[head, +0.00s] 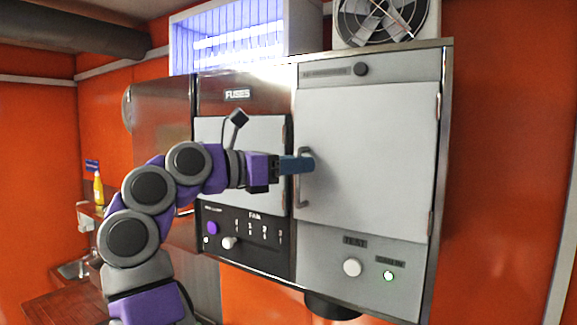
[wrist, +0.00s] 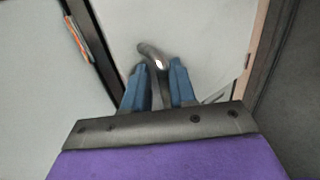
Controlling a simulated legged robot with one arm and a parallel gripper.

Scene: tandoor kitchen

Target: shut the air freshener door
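The air freshener door (head: 368,155) is the large pale panel on the right cabinet in the head view. It looks flush or nearly so; I cannot tell whether a small gap is left. Its upright grey handle (head: 302,190) is near the door's left edge. My gripper (head: 297,164) reaches it from the left. In the wrist view, the blue fingers of my gripper (wrist: 158,82) stand on either side of the handle (wrist: 153,55) and close in on it, with little gap seen. The fingers hide part of the handle.
A fuse cabinet door (head: 262,135) is just left, above a dark fan panel (head: 245,238) with knobs. Below the air freshener door are a white knob (head: 352,267) and a lit green button (head: 388,276). A fan (head: 385,18) sits on top.

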